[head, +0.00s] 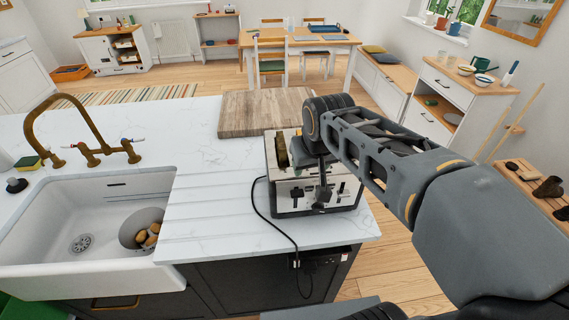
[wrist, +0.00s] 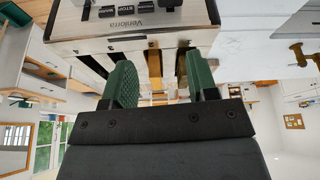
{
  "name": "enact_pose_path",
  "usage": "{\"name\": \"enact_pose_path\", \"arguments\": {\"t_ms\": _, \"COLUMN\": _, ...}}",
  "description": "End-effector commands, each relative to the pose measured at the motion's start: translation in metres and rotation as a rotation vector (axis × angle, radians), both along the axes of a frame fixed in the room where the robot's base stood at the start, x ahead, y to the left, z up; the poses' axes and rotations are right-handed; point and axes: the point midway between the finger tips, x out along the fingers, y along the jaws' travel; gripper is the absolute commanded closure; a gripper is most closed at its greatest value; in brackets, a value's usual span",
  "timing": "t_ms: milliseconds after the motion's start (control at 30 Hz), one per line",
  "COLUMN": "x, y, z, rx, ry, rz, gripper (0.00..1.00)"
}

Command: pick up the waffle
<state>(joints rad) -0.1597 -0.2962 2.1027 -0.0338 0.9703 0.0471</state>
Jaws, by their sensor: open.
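A silver and black toaster (head: 292,196) stands at the counter's right end, with levers on its front. A brown, flat piece (head: 282,151) sticks up from its left slot; it may be the waffle, but its grid is not clear. In the wrist view the toaster (wrist: 110,40) fills the top. My gripper (wrist: 160,64) is open, its two green fingers apart at the toaster's slots. A thin tan-brown edge (wrist: 181,68) shows between the fingers, near the right one; I cannot tell whether it touches.
A wooden board (head: 262,112) lies behind the toaster. A black cord (head: 275,222) runs over the counter's front edge. A white sink (head: 60,225) with a brass tap (head: 92,155) is on the left. The marble counter (head: 210,185) between is clear.

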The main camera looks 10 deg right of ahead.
Motion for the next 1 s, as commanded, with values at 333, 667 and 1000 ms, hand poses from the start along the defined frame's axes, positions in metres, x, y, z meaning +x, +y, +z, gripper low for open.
{"name": "enact_pose_path", "arguments": {"t_ms": 333, "x": 0.106, "y": 0.05, "z": 0.032, "rx": -0.001, "ry": -0.01, "rz": -0.028, "gripper": 0.47}}
{"name": "enact_pose_path", "arguments": {"t_ms": 667, "x": 0.117, "y": 0.048, "z": 0.062, "rx": 0.014, "ry": -0.022, "rz": -0.118, "gripper": 0.47}}
{"name": "enact_pose_path", "arguments": {"t_ms": 1000, "x": 0.138, "y": 0.047, "z": 0.01, "rx": 0.016, "ry": -0.023, "rz": -0.124, "gripper": 0.47}}
